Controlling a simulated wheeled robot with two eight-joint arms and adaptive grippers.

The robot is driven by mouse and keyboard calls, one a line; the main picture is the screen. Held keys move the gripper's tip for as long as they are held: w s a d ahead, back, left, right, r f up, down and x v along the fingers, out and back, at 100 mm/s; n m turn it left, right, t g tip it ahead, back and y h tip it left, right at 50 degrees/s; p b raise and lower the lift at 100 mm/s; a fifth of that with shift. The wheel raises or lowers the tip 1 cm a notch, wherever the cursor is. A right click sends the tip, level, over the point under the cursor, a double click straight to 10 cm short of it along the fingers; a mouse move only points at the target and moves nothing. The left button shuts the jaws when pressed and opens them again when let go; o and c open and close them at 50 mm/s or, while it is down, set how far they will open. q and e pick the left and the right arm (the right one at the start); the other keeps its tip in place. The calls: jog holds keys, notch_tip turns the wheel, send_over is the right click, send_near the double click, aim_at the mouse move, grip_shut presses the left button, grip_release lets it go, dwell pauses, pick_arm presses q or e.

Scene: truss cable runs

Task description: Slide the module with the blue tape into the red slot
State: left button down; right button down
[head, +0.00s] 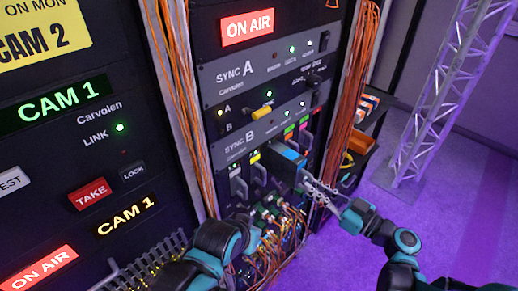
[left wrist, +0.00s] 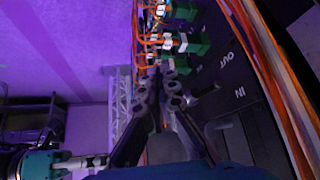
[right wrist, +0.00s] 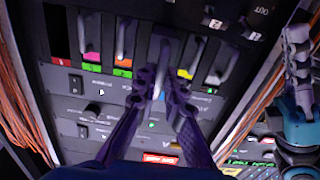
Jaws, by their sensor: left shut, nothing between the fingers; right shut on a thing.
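The module with the blue tape (head: 290,156) juts out from the Sync B unit in the head view. Its blue strip faces up. My right gripper (head: 312,187) is shut on its front end. In the right wrist view my right gripper (right wrist: 160,92) closes on the module's grey handle; how deep the module sits in the rack is unclear. The red slot (right wrist: 56,32) appears as a dark opening at the left of that view, apart from the gripper. My left gripper (left wrist: 162,85) is shut and empty, near green connectors; my arm hides it in the head view.
Other modules with grey handles (right wrist: 222,62) and coloured labels flank the gripper. Green connectors (left wrist: 190,45) and orange cables (head: 270,240) crowd the area below. A cable bundle (head: 350,90) runs down the right rack edge. Open floor (head: 340,255) lies to the right.

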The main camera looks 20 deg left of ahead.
jog(key=shift+v, duration=2.25)
jog(key=shift+v, duration=1.45)
